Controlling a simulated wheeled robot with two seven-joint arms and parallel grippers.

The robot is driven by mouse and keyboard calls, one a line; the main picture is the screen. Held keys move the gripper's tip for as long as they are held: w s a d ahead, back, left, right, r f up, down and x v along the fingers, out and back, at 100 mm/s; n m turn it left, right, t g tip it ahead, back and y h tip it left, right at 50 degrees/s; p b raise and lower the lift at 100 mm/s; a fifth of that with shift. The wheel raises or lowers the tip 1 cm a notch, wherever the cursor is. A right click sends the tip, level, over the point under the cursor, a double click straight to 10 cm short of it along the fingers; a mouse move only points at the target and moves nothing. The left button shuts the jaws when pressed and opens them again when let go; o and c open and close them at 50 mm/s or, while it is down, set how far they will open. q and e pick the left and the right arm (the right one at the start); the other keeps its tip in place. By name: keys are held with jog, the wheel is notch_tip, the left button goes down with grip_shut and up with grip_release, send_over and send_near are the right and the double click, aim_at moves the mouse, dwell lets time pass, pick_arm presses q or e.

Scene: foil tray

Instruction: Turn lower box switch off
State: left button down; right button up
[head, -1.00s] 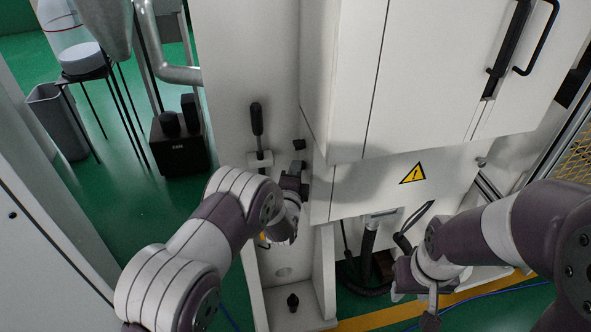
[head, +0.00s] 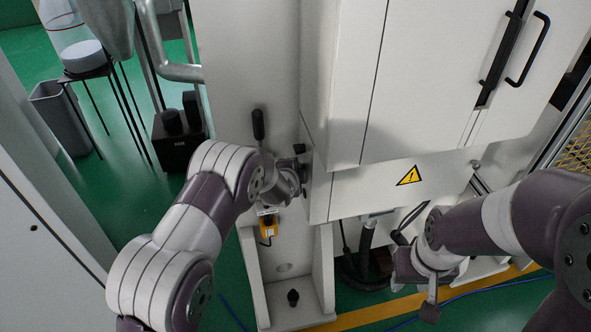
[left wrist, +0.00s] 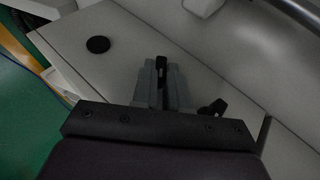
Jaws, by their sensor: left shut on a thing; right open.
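The lower box (head: 350,188) is the white cabinet part with a yellow warning triangle, below the larger white cabinet. My left gripper (head: 301,172) is at its left side, and the arm hides the spot it touches. In the left wrist view the left gripper (left wrist: 161,82) is shut on a small dark piece (left wrist: 162,66), which looks like the switch, standing out from a grey panel. The fingers cover most of it, so its on or off position cannot be told. My right gripper (head: 430,308) is open and empty at the lower right, in front of the cabinet.
A black lever (head: 258,124) is on the white column left of the box. A small yellow box (head: 268,226) is below my left wrist. A black knob (left wrist: 213,107) and a black disc (left wrist: 98,44) flank the left fingers. Cables hang under the lower box.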

dwell(0.3)
pick_arm(q)
jog(key=c, duration=1.1)
grip_release()
jog(key=shift+c, duration=0.2)
jog(key=b+v, duration=0.2)
jog(key=v, duration=1)
jog(key=shift+s, duration=0.25)
jog(key=shift+a+r, duration=0.1)
jog(key=shift+r, duration=0.05)
